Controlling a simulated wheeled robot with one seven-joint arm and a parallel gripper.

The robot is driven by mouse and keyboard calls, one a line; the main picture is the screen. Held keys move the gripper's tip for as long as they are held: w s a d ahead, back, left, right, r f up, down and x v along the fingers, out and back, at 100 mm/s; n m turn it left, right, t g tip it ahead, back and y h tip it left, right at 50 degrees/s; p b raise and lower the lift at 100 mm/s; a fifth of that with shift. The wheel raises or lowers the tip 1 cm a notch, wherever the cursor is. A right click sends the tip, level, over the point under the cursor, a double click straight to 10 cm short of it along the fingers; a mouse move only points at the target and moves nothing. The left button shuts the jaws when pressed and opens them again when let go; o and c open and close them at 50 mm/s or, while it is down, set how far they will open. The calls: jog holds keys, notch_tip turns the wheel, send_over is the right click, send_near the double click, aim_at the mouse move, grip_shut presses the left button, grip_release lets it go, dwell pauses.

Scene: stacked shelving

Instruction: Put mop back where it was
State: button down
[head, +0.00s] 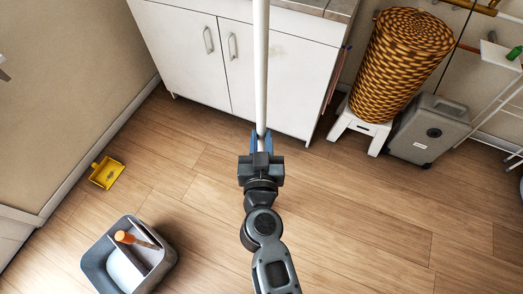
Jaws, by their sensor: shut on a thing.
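A long white pole (261,70), which looks like the mop's handle, runs upright from the top edge of the head view down to my gripper. My gripper (261,141) is shut on the pole near its visible lower end. The blue fingertips sit on either side of it. No mop head shows in this view; the upper part of the pole is out of frame. A grey bucket (92,264) with an orange-handled tool (126,237) inside stands on the floor at the lower left.
White cabinets (180,45) stand behind the pole. A yellow dustpan (106,173) lies by the left wall. A woven basket (398,65) on a white stool (360,127), a grey case (428,130) and a white rack (497,60) stand at right. The wooden floor (370,215) at lower right is clear.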

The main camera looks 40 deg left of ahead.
aim_at(262, 146)
jog(key=shift+f+b, duration=1.9)
jog(key=shift+r, duration=0.1)
jog(key=c, duration=1.4)
grip_release()
jog(key=shift+f, duration=0.3)
jog(key=shift+c, duration=0.2)
jog(key=o, duration=0.5)
jog(key=shift+c, duration=0.2)
jog(key=shift+r, duration=0.1)
jog(key=shift+s+d+r, duration=0.1)
jog(key=p+v, duration=0.2)
jog(key=v, duration=1)
jog(key=shift+p, duration=0.3)
